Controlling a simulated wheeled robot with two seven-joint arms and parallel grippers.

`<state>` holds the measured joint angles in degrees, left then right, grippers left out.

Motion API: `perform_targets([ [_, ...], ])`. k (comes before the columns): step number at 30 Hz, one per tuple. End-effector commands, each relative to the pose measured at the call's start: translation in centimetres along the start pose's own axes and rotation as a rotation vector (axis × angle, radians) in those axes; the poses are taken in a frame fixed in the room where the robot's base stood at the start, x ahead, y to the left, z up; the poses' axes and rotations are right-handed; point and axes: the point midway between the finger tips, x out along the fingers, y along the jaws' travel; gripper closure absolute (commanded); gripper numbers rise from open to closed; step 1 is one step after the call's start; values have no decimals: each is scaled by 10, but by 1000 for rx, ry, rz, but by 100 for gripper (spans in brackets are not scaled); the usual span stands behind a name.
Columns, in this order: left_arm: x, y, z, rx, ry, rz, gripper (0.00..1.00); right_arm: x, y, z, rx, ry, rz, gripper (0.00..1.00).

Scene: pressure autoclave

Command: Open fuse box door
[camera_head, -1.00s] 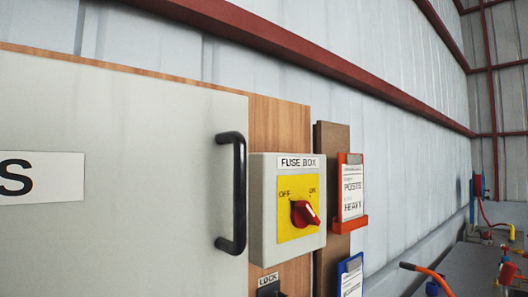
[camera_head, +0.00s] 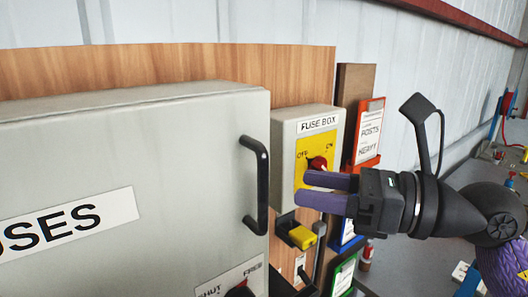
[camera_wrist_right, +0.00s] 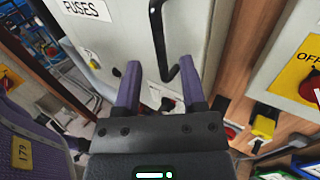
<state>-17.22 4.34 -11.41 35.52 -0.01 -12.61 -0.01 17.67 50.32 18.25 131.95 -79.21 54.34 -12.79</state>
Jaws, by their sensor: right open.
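The grey fuse box door (camera_head: 180,120) fills the left of the head view and looks shut. It carries a FUSES label (camera_head: 70,225) and a black bar handle (camera_head: 262,185) near its right edge. The door also shows in the right wrist view (camera_wrist_right: 125,35), with the handle (camera_wrist_right: 160,45) ahead of the fingers. My right gripper (camera_head: 305,190) is open, its purple fingers pointing left toward the handle. In the wrist view its fingertips (camera_wrist_right: 160,78) lie on either side of the handle's lower end in the picture; contact cannot be told. My left gripper is not in view.
Right of the door is a grey switch box (camera_head: 290,135) with a red knob (camera_head: 318,163) on a yellow plate. Below it is a yellow lock piece (camera_head: 302,237). A red knob (camera_head: 240,290) sits low on the door. Clipboards (camera_head: 368,130) hang further right.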

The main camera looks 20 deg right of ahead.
Motion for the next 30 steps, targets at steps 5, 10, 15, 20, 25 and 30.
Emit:
perform_targets([
  [5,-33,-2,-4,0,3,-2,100,42,1,8,5,-6,5,47],
  [10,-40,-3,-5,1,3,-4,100,62,0,4,6,-6,2,47],
  [15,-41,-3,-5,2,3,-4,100,67,0,1,5,-4,2,47],
  [20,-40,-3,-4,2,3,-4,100,67,0,1,6,-4,2,47],
  [25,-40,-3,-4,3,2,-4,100,67,0,1,7,-4,2,81],
  [30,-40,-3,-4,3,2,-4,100,67,0,1,7,-5,2,100],
])
